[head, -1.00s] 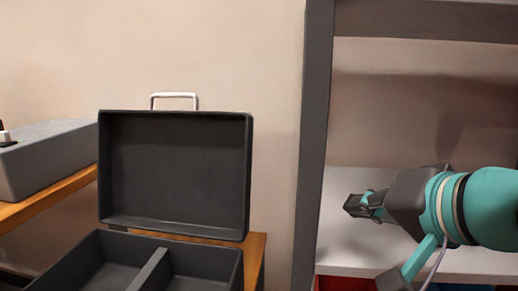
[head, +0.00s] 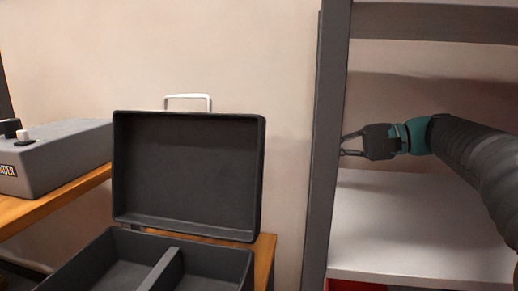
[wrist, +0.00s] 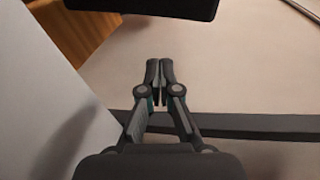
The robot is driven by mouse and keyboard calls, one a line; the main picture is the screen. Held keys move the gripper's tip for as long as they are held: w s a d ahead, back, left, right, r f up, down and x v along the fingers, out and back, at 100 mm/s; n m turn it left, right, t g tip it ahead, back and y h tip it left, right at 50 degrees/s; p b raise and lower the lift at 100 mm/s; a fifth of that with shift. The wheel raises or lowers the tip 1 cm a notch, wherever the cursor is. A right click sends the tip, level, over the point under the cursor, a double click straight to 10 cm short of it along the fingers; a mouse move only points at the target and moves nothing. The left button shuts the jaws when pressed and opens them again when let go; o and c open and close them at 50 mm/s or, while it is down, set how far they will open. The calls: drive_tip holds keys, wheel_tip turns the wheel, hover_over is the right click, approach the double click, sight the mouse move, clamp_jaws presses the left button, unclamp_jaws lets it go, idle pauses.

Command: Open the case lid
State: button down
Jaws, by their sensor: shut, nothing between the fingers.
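The dark case (head: 128,262) sits on a wooden bench in the head view, its front part cut off by the bottom edge. Its lid (head: 188,172) stands upright, open, with a light metal handle (head: 188,97) on top. The visible base is empty and has a divider (head: 162,268). My gripper (head: 345,145) is to the right of the lid, apart from it, by the dark post. In the wrist view my gripper (wrist: 160,70) is shut with its fingertips together and nothing between them. A dark edge (wrist: 150,6) at the top of that view may be the case.
A dark upright post (head: 328,150) stands between the case and my gripper. A white shelf (head: 410,235) lies below my arm. A grey box with knobs (head: 60,155) sits on the wooden surface (head: 50,203) at left.

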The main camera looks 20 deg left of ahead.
sight(264, 145)
drive_tip(key=w+g, duration=0.1)
drive_tip(key=w+f+n+g+y, duration=0.1)
drive_tip(key=w+g, duration=0.1)
drive_tip(key=w+d+f+g, duration=0.1)
drive_tip(key=w, duration=0.1)
drive_tip(key=shift+w+f+n+g+y, duration=0.15)
drive_tip(key=shift+f+n+g+y, duration=0.15)
drive_tip(key=shift+n, duration=0.1)
drive_tip(key=shift+w+d+f+n+g, duration=0.15)
drive_tip(key=shift+w+f+n+g, duration=0.15)
drive_tip(key=shift+g, duration=0.2)
drive_tip(key=x, duration=1.9)
drive_tip(key=shift+a+r, duration=0.25)
drive_tip(key=shift+a, duration=0.1)
drive_tip(key=s+n+b, duration=0.1)
drive_tip(key=s+r+n+b, duration=0.1)
drive_tip(key=s, duration=0.1)
drive_tip(key=shift+d+r, duration=0.25)
drive_tip(key=shift+s+r+n, duration=0.3)
drive_tip(key=shift+s+r, duration=0.05)
drive_tip(key=shift+s, duration=0.15)
drive_tip(key=shift+d, duration=0.15)
